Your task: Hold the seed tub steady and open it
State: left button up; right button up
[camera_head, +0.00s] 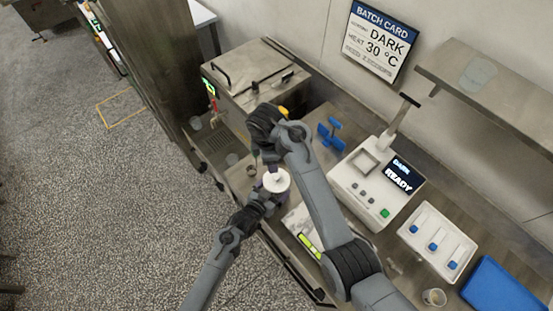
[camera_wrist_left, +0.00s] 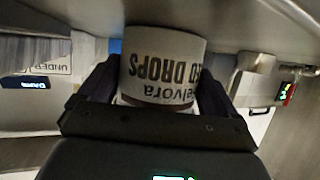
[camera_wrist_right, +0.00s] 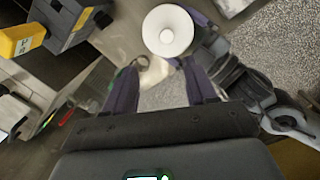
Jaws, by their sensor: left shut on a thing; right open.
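The seed tub (camera_head: 276,184) stands upright near the front edge of the counter, with a round white lid and a small knob on top. My left gripper (camera_head: 265,203) is shut around its side. The left wrist view shows the tub's label (camera_wrist_left: 163,68), reading "DROPS" upside down, between the fingers. My right gripper (camera_wrist_right: 160,68) is open and empty, close to the tub. In the right wrist view the lid (camera_wrist_right: 168,30) lies beyond the fingertips, apparently not gripped. My right forearm hides part of the counter in the head view.
A steel machine (camera_head: 252,72) stands behind at the left. A blue stand (camera_head: 329,134), a white scale reading "READY" (camera_head: 374,182), a white tray with blue-capped items (camera_head: 437,236) and a blue tray (camera_head: 500,289) are to the right. A shelf overhangs the counter at right.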

aim_at(277, 176)
jog(key=f+m, duration=0.3)
jog(key=m, duration=0.4)
jog(key=d+f+m, duration=0.1)
jog(key=f+m, duration=0.3)
jog(key=m, duration=0.2)
jog(key=f+m+g, duration=0.1)
jog(key=f+m, duration=0.2)
jog(key=m, duration=0.4)
jog(key=shift+d+f+m+y, duration=0.25)
jog(key=shift+f+m+y, duration=0.05)
jog(key=shift+y, duration=0.1)
